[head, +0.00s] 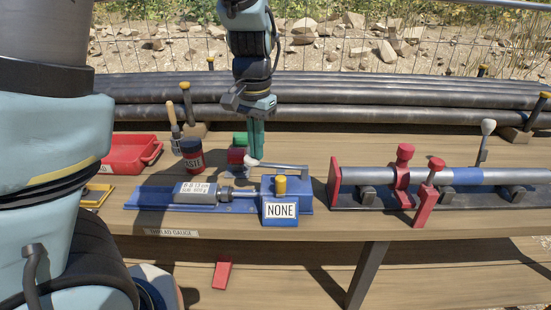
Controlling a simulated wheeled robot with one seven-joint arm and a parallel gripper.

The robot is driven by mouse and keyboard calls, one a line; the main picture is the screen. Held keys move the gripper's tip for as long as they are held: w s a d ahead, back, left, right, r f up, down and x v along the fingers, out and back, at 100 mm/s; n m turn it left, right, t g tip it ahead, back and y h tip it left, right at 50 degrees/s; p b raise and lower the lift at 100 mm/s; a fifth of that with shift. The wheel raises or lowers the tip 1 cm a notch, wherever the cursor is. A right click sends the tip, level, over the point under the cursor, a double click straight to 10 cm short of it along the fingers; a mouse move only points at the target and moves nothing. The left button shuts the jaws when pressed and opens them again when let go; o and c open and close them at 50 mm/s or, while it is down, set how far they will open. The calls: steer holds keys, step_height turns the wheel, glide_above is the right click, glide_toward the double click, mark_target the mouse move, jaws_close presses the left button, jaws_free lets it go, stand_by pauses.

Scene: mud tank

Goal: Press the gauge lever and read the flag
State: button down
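The thread gauge is a blue base (154,198) on the wooden table, with a grey labelled cylinder (195,192) lying on it. At its right end is a blue block (301,205) with a yellow knob on top. The white flag (281,210) on its front reads "NONE". The grey lever (280,166) lies nearly level behind the block, its pale ball end (250,162) to the left. My gripper (255,157) points down with its green fingers together, right at the ball end. I cannot tell whether they touch it.
A red tray (130,153), a dark paste jar (192,155) and a red-and-green item (237,152) stand behind the gauge. A clamped pipe (465,176) with red fittings lies to the right. Black pipes (400,105) run along the back. A "THREAD GAUGE" label (171,233) marks the front edge.

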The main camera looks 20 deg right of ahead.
steer(key=shift+f, duration=0.3)
step_height(320, 180, up, 11)
steer(key=p, duration=0.9)
steer(key=shift+p, duration=0.35)
steer(key=w+a+f+n+t, duration=0.1)
steer(key=a+n, duration=0.8)
steer(key=a, duration=1.6)
steer(key=shift+w+a+f+n+t, duration=0.2)
steer(key=shift+f+n+t, duration=0.1)
steer(key=shift+n, duration=0.1)
